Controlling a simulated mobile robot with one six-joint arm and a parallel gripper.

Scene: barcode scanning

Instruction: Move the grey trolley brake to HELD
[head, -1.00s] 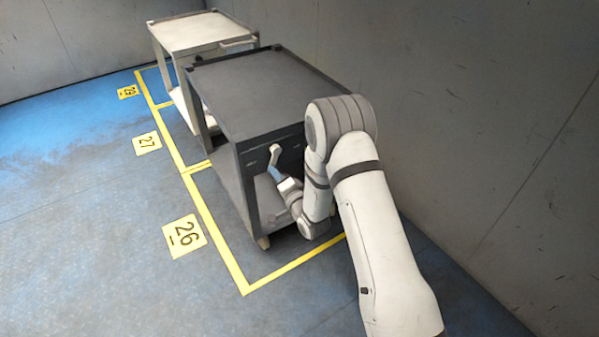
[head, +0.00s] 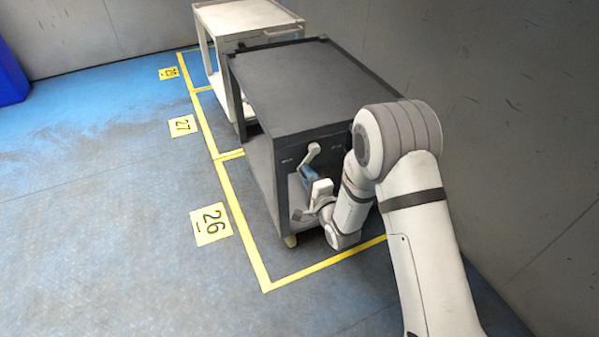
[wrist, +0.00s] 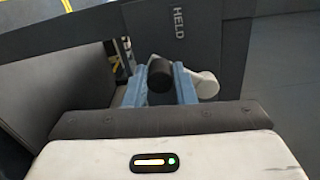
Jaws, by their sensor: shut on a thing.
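The grey trolley (head: 300,85) is dark, with a flat top, and stands in the yellow-lined bay marked 26. Its brake lever (head: 313,151) is a light grey handle on the near end panel, slanting down and left from its upper end. My gripper (head: 306,172) is at the lever's lower end. In the wrist view my gripper (wrist: 160,86) has its blue fingers on both sides of the lever's black grip (wrist: 159,74), shut on it. The lever's pale round part (wrist: 206,84) shows right of the fingers. The word HELD (wrist: 179,22) is on the panel just beyond.
A white trolley (head: 245,17) stands behind the grey one. Yellow floor plates, including 26 (head: 211,224) and 27 (head: 182,126), lie along the left of the bays. The blue floor at left is open. A grey wall (head: 500,100) runs close on the right.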

